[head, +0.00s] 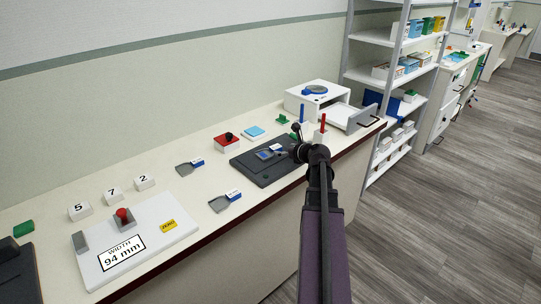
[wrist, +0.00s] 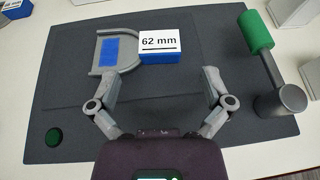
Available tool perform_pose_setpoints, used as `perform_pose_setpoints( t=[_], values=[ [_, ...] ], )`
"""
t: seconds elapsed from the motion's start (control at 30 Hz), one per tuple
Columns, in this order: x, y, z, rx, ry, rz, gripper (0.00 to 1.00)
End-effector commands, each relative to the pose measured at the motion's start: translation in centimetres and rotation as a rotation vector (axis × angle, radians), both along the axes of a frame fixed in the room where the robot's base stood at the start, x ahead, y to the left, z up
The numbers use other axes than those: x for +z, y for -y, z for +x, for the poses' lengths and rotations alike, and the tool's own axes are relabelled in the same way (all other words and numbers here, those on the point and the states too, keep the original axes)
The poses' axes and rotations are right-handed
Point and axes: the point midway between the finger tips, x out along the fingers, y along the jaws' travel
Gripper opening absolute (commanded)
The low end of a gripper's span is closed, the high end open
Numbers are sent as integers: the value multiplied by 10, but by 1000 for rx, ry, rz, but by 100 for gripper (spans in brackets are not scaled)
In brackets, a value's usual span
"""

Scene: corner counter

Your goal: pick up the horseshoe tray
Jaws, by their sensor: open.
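A grey horseshoe tray (wrist: 103,45) with a blue pad lies on the dark mat (wrist: 200,135). A blue block with a white "62 mm" label (wrist: 161,46) joins its right side in the wrist view. In the head view the tray (head: 265,155) is small, just left of my gripper (head: 298,153). In the wrist view my gripper (wrist: 161,78) is open and empty. Its fingertips stand either side of the labelled block's near edge, the left one close to the tray's curved part. I cannot tell the height gap.
A dark post with a green-ended handle (wrist: 258,34) stands on the mat's right. A green button (wrist: 54,138) is at its near left. Similar trays (head: 189,167) (head: 225,200) lie left on the counter. A white box (head: 318,97) stands behind, right.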

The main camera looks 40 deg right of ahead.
Motion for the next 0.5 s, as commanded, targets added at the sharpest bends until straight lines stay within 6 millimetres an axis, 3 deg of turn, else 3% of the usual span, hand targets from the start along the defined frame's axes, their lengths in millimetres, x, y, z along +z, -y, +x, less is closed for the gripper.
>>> perform_pose_setpoints(
  t=[0.5],
  values=[
    [-2,-1,7,1,0,0,100]
  ],
)
